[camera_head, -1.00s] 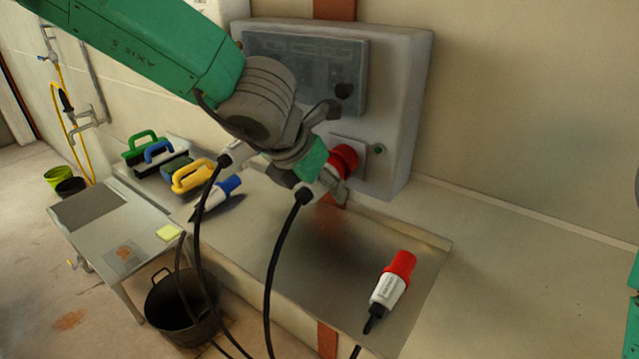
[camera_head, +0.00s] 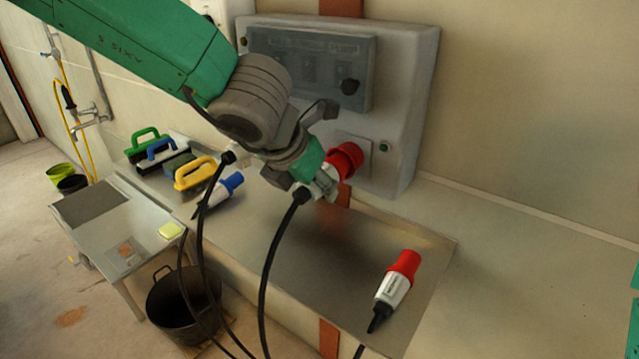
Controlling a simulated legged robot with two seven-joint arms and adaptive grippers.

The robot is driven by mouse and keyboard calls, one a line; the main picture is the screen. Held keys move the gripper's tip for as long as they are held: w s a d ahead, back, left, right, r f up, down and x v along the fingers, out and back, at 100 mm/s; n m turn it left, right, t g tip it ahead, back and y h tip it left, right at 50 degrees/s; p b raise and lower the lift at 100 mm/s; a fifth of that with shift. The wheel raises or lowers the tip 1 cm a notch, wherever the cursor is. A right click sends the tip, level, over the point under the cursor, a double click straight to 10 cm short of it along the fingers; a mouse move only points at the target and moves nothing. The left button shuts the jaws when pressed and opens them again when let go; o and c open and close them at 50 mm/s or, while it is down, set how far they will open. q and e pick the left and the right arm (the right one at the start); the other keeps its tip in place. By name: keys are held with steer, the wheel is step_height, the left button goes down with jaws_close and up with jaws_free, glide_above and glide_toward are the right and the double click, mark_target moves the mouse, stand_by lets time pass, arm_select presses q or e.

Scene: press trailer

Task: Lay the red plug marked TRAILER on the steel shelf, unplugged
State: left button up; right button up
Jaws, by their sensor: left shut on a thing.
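My left gripper (camera_head: 322,178) is shut on a plug with a white body and a red end (camera_head: 346,158), with a black cable hanging from it. It is in front of the socket plate on the grey wall box (camera_head: 408,110). I cannot tell whether its tip is clear of the socket; any marking is hidden. A second red and white plug (camera_head: 392,288) lies loose on the right part of the steel shelf (camera_head: 300,235); its label is too small to read. My right gripper is not in view.
A blue and white plug (camera_head: 220,188) lies at the shelf's left, near brushes with green, blue and yellow handles (camera_head: 195,172). Another cable connector (camera_head: 228,158) is beside my left arm. A black bucket (camera_head: 183,300) stands below. The shelf's middle is clear.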

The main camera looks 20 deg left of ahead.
arm_select(q)
steer(key=s+a+b, duration=0.1)
steer(key=s+a, duration=0.1)
steer(key=s, duration=0.3)
steer(key=shift+s+b, duration=0.35)
steer(key=shift+s, duration=0.05)
stand_by(0.8)
